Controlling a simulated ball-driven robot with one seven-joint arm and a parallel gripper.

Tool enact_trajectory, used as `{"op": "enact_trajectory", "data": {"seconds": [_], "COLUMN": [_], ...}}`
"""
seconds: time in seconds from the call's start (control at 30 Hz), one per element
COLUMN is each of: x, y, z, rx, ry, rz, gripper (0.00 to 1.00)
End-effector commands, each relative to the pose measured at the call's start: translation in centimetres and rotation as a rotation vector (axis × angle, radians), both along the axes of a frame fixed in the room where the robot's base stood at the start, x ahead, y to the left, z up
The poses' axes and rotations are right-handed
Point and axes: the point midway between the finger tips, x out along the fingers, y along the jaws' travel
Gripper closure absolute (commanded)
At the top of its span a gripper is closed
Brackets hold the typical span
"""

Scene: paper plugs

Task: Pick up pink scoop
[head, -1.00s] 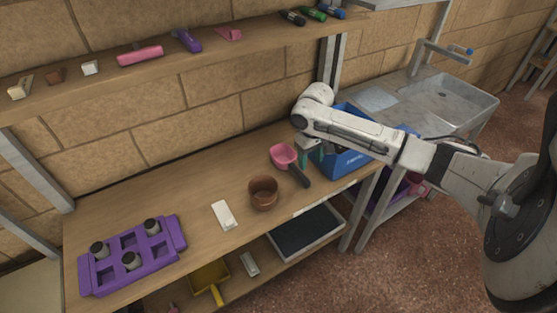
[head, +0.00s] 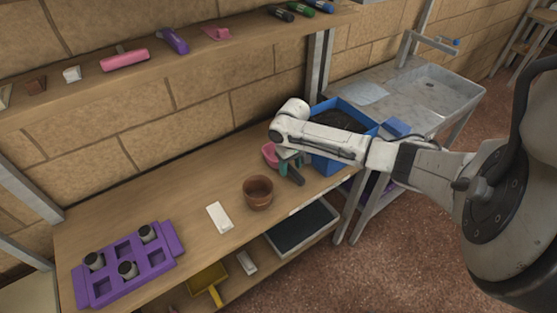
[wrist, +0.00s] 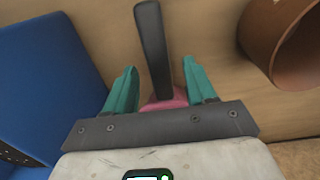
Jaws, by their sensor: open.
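The pink scoop (head: 270,155) lies on the wooden bench, left of the blue crate. Its dark handle (head: 295,176) points toward the bench's front edge. My gripper (head: 287,165) is above the scoop and partly covers it. In the wrist view, the dark handle (wrist: 153,50) runs between the two teal fingers of my gripper (wrist: 158,85), which are apart. There is a gap on each side of the handle. Part of the pink bowl (wrist: 165,101) shows behind the gripper's grey bar; the rest is hidden.
A blue crate (head: 335,165) with dark contents stands close on the right; it also fills the left of the wrist view (wrist: 50,85). A brown pot (head: 257,196) stands to the left. A white block (head: 219,217) and a purple tray (head: 110,272) lie farther left.

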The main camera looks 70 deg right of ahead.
Motion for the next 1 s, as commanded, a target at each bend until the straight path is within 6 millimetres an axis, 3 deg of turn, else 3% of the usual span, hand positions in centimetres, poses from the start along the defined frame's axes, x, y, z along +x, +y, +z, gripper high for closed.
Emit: {"op": "enact_trajectory", "data": {"seconds": [0.2,0.47,1.0], "x": [-0.1,-0.1,-0.1], "y": [0.2,0.1,0.1], "z": [-2.6,-2.9,-2.9], "rx": [0.001,0.0,-0.001], "ry": [0.002,0.001,0.001], "rz": [0.0,0.0,-0.001], "gripper": [0.45,0.45,0.94]}}
